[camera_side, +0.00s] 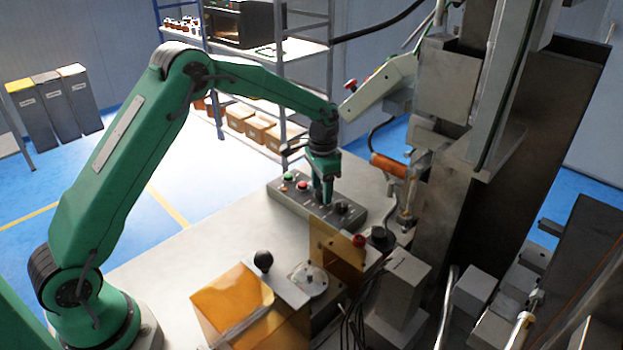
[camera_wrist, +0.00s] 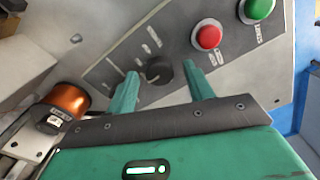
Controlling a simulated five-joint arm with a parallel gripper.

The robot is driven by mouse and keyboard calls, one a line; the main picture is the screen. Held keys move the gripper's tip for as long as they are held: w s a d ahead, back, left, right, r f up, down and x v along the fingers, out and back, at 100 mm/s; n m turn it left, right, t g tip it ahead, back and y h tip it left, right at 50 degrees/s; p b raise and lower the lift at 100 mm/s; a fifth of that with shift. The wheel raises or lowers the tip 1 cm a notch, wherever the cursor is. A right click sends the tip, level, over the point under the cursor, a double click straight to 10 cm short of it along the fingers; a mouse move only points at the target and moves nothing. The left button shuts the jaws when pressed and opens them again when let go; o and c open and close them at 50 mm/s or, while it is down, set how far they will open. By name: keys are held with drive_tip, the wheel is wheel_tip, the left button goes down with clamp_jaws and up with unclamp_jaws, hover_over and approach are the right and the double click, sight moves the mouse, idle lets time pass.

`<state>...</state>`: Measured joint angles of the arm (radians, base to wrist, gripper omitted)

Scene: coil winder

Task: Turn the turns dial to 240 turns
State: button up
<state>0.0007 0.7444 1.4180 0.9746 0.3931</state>
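A black dial knob (camera_wrist: 158,72) on the grey control panel (camera_wrist: 125,52) shows in the wrist view, with white marks beside it too small to read. I cannot tell from its label whether it is the turns dial. My gripper (camera_wrist: 160,72) is open, one finger on each side of the knob, with a visible gap on both sides. In the side view my gripper (camera_side: 325,198) points down over the panel (camera_side: 290,203). A dark knob (camera_side: 342,207) shows just right of the fingers there. The dial's setting cannot be read.
A red button (camera_wrist: 207,35) and a green button (camera_wrist: 258,8) sit right of the knob in the wrist view. A copper coil (camera_wrist: 66,98) is at left. The winder's metal column (camera_side: 450,150) stands right of the panel. An amber guard (camera_side: 337,258) stands in front.

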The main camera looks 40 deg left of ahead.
sight(322, 191)
drive_tip(key=shift+r, duration=0.1)
wheel_tip(322, 191, up, 7)
drive_tip(key=shift+f, duration=0.1)
drive_tip(key=shift+r, duration=0.4)
idle(0.5)
